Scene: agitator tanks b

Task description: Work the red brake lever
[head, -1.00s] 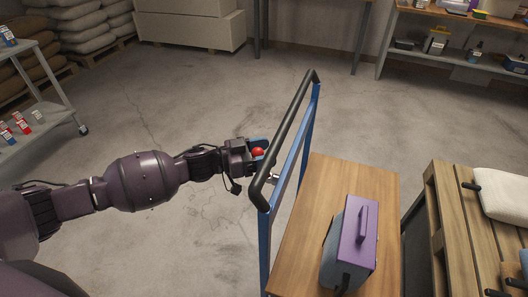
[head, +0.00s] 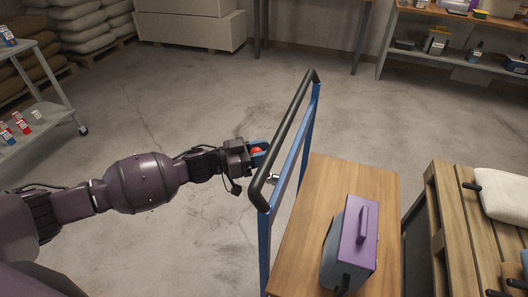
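The red brake lever's round red knob (head: 256,150) shows beside the upper bar of the blue-framed cart (head: 305,135), on its left side. A short bright metal piece (head: 272,177) shows below the knob, partly behind the black handle bar. My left gripper (head: 259,149) reaches in from the left, its blue fingers around the knob. They appear closed on it and hide part of it. The rest of the lever is hidden by the gripper and the bar. My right gripper is not in view.
The black handle bar (head: 286,135) is close to the right of my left gripper. A purple-lidded case (head: 360,232) stands on the cart's wooden deck (head: 320,190). A wooden pallet (head: 452,220) is at the right. The floor (head: 180,90) beyond the arm is clear.

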